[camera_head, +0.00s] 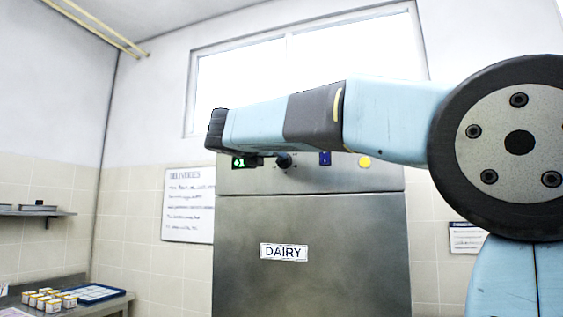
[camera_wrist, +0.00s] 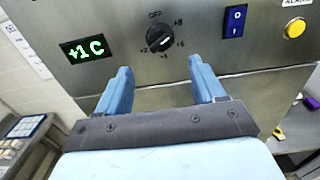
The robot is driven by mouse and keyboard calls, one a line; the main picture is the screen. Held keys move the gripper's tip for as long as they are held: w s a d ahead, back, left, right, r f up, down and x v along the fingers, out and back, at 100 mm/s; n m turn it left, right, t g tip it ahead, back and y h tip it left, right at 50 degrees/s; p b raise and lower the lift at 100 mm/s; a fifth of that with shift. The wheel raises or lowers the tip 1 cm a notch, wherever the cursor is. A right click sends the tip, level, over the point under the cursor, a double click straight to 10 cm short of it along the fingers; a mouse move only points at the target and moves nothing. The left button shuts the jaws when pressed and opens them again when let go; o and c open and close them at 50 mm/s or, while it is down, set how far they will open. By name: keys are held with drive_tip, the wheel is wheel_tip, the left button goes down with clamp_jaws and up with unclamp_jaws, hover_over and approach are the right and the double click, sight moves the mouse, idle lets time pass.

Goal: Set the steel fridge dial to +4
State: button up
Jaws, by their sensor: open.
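The steel fridge (camera_head: 310,230) stands ahead with a "DAIRY" label on its front. Its dial (camera_wrist: 159,38) is a black round knob on the upper panel, with OFF above it and +2, +4, +6, +8 marks around it. The exact mark its pointer faces is hard to tell. The green display (camera_wrist: 87,49) reads +1 C; in the head view it is partly hidden under my arm. My gripper (camera_wrist: 160,78) is open and empty, its two blue fingers apart below the dial and not touching it. The dial also shows in the head view (camera_head: 284,161).
A blue rocker switch (camera_wrist: 235,21) and a yellow alarm button (camera_wrist: 294,28) sit right of the dial. A whiteboard (camera_head: 188,205) hangs left of the fridge. A counter (camera_head: 105,307) with small boxes (camera_head: 48,299) and a blue tray (camera_head: 95,293) is at lower left.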

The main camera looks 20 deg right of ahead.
sight(281, 160)
drive_tip(key=x, duration=0.9)
drive_tip(key=shift+w+d, duration=0.2)
drive_tip(key=shift+w, duration=0.05)
drive_tip(key=shift+d, duration=0.1)
drive_tip(key=c, duration=1)
